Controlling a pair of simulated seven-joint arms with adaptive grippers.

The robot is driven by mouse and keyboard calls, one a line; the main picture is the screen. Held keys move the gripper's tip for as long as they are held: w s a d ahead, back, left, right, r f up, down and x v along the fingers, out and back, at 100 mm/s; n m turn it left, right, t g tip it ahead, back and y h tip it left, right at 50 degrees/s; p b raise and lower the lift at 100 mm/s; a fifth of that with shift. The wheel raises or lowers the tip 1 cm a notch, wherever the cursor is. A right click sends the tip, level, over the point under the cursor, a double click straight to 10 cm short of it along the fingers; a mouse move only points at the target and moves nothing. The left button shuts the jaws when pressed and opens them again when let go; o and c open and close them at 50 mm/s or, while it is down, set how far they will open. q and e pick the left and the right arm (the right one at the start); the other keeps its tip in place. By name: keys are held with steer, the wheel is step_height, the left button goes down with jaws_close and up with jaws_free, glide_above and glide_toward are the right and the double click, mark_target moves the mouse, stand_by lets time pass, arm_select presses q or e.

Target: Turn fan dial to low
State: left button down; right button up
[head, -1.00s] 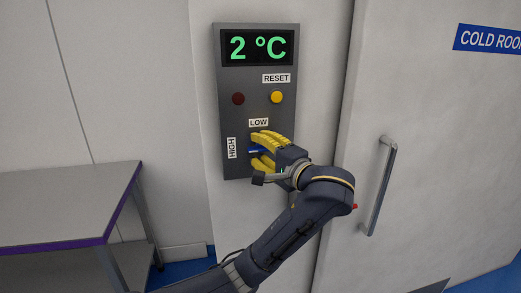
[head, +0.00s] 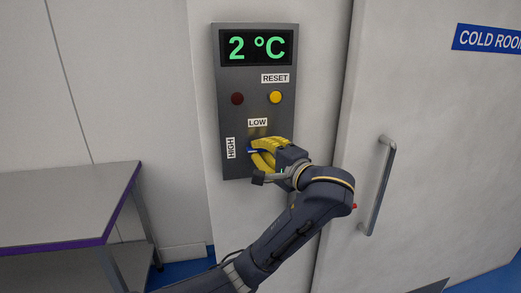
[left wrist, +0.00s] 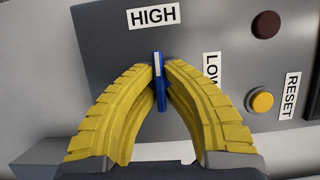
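The fan dial (left wrist: 160,92) is a blue bar with a white mark on a grey control panel (head: 256,80). In the left wrist view its white-marked end points up towards the HIGH label (left wrist: 153,17). The LOW label (left wrist: 211,68) lies to its right, partly hidden by a finger. In the head view a small blue part of the dial (head: 252,150) shows beside the fingers, below the LOW label (head: 257,122) and right of the HIGH label (head: 230,148). My left gripper (left wrist: 160,65) has its yellow fingers closed on both sides of the dial. My right gripper is not in view.
Above the dial are a dark red lamp (head: 237,98), a yellow button (head: 275,97) under a RESET label, and a 2 °C display (head: 257,47). A cold room door with a handle (head: 381,185) is at right. A grey table (head: 60,205) stands at left.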

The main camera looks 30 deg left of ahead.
arm_select(q)
steer(key=shift+s, duration=0.1)
steer(key=m+t+y, duration=0.1)
steer(key=m, duration=0.3)
steer(key=shift+a, duration=0.1)
steer(key=m+t, duration=0.1)
steer(key=m, duration=0.1)
steer(key=m+t+y, duration=0.1)
steer(key=m, duration=0.2)
steer(key=m+t, duration=0.1)
steer(key=m, duration=0.2)
steer(key=m+t, duration=0.2)
steer(key=m, duration=0.2)
steer(key=shift+s+a+r+h, duration=0.1)
steer(key=shift+r+h, duration=0.05)
steer(key=shift+h, duration=0.25)
steer(key=shift+r+m+t+h, duration=0.1)
steer(key=shift+m+t+h, duration=0.45)
steer(key=shift+m, duration=0.9)
steer(key=shift+r+m+t+h, duration=0.1)
steer(key=shift+m+t+h, duration=0.15)
steer(key=shift+m+t, duration=0.85)
steer(key=shift+m, duration=0.65)
steer(key=c, duration=1.5)
jaws_free()
steer(key=shift+f, duration=0.15)
steer(key=shift+o, duration=1.1)
steer(key=shift+f, duration=0.1)
